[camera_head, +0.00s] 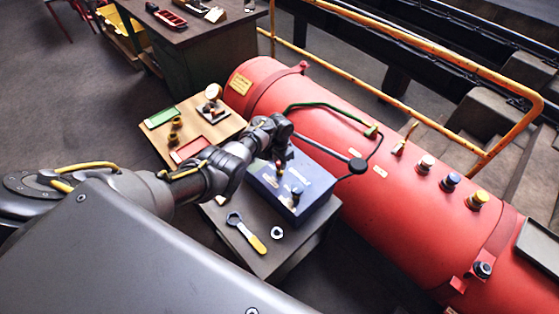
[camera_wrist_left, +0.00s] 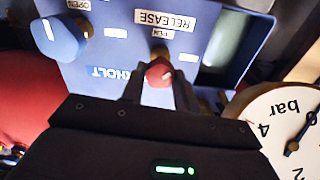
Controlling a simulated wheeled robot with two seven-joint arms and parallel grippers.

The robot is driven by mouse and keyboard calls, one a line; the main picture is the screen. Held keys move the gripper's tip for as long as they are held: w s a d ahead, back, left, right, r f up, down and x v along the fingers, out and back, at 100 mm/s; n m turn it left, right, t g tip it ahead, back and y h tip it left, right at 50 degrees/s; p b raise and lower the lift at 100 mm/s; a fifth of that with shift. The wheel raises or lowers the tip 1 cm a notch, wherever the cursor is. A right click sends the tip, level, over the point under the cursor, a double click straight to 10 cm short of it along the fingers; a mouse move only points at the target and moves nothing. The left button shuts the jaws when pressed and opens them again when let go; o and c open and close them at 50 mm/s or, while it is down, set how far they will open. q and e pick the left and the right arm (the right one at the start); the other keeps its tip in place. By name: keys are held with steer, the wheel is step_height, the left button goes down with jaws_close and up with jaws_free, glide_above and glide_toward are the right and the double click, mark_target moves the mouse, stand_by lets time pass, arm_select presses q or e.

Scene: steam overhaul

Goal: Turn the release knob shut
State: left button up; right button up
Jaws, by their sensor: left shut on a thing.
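The release knob (camera_wrist_left: 160,72) is red and sits on the face of a blue box, under an upside-down RELEASE label (camera_wrist_left: 165,20) in the left wrist view. A smaller OPEN label (camera_wrist_left: 163,33) lies between them. My left gripper (camera_wrist_left: 158,84) is shut on the knob, a finger on each side. In the head view my left gripper (camera_head: 280,157) reaches down over the blue box (camera_head: 318,192) and mostly hides the knob. My right gripper is not in view.
A blue knob (camera_wrist_left: 62,37) with a white mark is beside it on the box. A bar gauge (camera_wrist_left: 285,125) is close at right. A red boiler (camera_head: 390,190) lies behind the box. A yellow-handled wrench (camera_head: 247,234) and a nut (camera_head: 277,233) lie on the table in front.

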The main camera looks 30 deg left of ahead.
arm_select(q)
steer(key=m, duration=0.4)
steer(key=shift+m+b, duration=0.3)
steer(key=shift+m, duration=1.6)
steer(key=o, duration=1)
steer(key=shift+c, duration=0.2)
step_height(320, 180, up, 11)
steer(key=p, duration=0.4)
steer(key=shift+f, duration=0.15)
